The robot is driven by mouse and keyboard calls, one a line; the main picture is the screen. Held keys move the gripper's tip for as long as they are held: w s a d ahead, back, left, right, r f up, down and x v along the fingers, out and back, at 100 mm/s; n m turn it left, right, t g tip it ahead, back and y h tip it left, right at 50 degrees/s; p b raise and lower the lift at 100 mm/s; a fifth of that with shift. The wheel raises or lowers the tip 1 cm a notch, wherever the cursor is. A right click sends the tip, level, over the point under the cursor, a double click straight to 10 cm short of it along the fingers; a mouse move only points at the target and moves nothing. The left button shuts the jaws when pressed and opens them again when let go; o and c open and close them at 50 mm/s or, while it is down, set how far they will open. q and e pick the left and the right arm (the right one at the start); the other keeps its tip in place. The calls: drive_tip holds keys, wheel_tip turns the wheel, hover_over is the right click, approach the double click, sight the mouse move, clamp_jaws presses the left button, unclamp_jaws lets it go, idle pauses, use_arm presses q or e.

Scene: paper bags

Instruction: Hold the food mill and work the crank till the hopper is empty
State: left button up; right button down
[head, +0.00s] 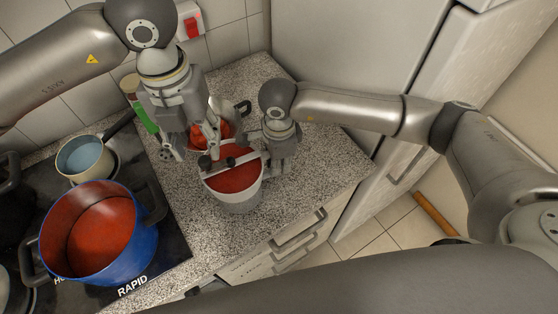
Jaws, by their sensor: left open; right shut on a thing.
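The food mill (240,203) stands on the speckled counter, a pale round vessel with red sauce (235,181) showing in its hopper. A light bar crosses its top, with small dark knobs near the bar's left part. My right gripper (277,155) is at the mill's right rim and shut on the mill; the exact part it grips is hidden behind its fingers. My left gripper (196,146) is open above the mill's back left side, close to the dark knobs. I cannot tell whether it touches them.
A blue pot (143,250) of red sauce and a small pan (85,157) stand on the black stove at left. A vessel with red contents (223,131) is partly hidden behind my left gripper. A green-labelled jar (144,117) stands near the wall. Counter in front right is clear.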

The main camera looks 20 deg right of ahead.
sight(204, 162)
use_arm(q)
drive_tip(key=shift+w+a+f, duration=0.1)
drive_tip(key=shift+f, duration=3.4)
